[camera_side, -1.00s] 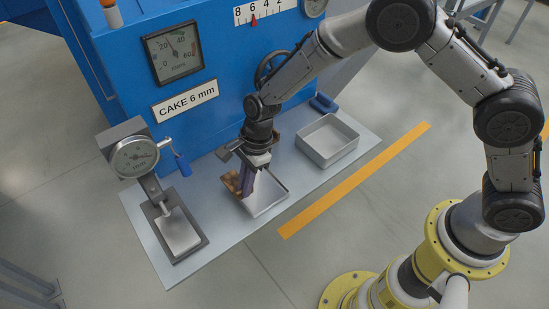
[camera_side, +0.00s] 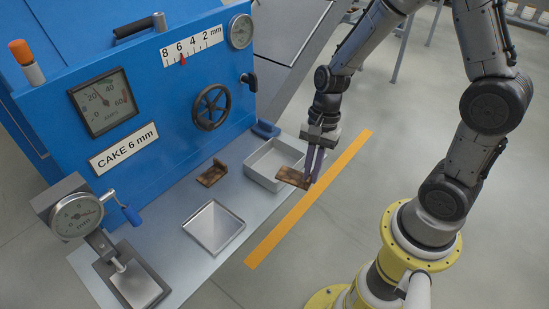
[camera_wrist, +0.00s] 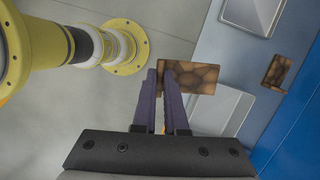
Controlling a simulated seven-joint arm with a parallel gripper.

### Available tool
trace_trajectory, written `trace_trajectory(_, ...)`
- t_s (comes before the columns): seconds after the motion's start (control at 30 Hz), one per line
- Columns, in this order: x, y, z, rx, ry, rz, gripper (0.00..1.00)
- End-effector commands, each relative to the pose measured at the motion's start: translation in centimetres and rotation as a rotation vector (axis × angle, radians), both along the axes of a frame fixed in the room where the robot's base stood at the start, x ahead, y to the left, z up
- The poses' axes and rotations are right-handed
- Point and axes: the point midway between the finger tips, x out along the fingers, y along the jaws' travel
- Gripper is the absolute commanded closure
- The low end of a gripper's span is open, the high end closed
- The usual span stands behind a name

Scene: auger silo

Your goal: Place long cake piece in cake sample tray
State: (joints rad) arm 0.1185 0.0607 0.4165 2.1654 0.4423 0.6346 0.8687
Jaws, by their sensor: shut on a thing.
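My gripper (camera_side: 314,180) is shut on a long brown mottled cake piece (camera_side: 293,177), held near one end, just right of the open deep tray (camera_side: 262,180). The piece sticks out to the left of the fingers. In the wrist view my gripper (camera_wrist: 162,74) grips the left part of the cake piece (camera_wrist: 193,77), which overlaps the deep tray (camera_wrist: 237,120) behind it. A shallow tray (camera_side: 212,227) lies empty on the bench. I cannot tell which tray is the cake sample tray.
Another smaller brown piece (camera_side: 212,173) lies on the bench by the blue machine (camera_side: 160,85). A dial gauge stand (camera_side: 78,216) stands at the left. Open floor lies right of the bench.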

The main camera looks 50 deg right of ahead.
Motion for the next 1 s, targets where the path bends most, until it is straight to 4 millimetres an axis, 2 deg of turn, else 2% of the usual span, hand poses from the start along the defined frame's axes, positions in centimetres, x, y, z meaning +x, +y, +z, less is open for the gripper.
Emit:
trace_trajectory(0.03, -0.7, -1.3, 0.6, 0.0, -0.003, -0.046, 1.0)
trace_trajectory(0.2, -1.6, -4.0, 1.7, -0.001, -0.002, -0.158, 1.0)
trace_trajectory(0.4, -0.9, -5.3, 1.9, 0.001, 0.003, -0.207, 1.0)
trace_trajectory(0.57, 1.9, -5.7, 0.5, 0.001, 0.004, -0.208, 1.0)
trace_trajectory(0.83, 7.8, -6.3, -2.1, 0.001, 0.002, -0.206, 1.0)
trace_trajectory(1.0, 10.2, -6.5, -5.2, 0.001, 0.004, -0.208, 1.0)
